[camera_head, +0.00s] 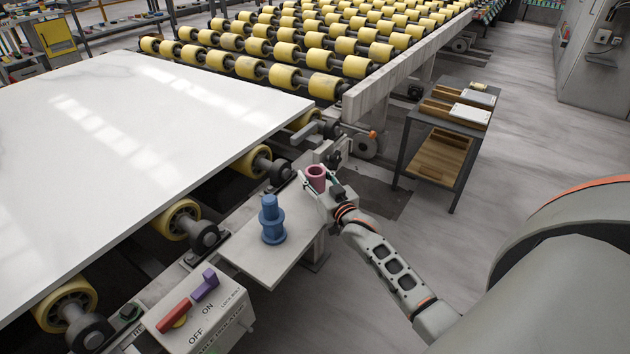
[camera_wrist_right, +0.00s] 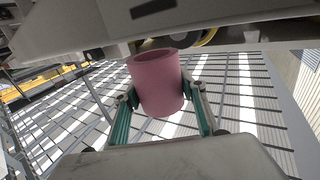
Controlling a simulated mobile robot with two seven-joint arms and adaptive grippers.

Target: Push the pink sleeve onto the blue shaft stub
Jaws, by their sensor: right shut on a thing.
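The blue shaft stub (camera_head: 271,222) stands upright on a small pale shelf (camera_head: 265,262) beside the stone slab, with a wider base and a narrower top. The pink sleeve (camera_head: 317,178) is a short hollow tube. My right gripper (camera_head: 318,186) is shut on it near the shelf's far right end, to the right of and beyond the stub. In the right wrist view the pink sleeve (camera_wrist_right: 158,82) sits between the two green-padded fingers, its open end showing. The sleeve and stub are apart. My left gripper is not in view.
A large white slab (camera_head: 130,150) lies on yellow rollers left of the shelf. A control box (camera_head: 200,315) with red and purple switches stands at the shelf's near end. A dark side table (camera_head: 450,120) with wooden trays stands at the right.

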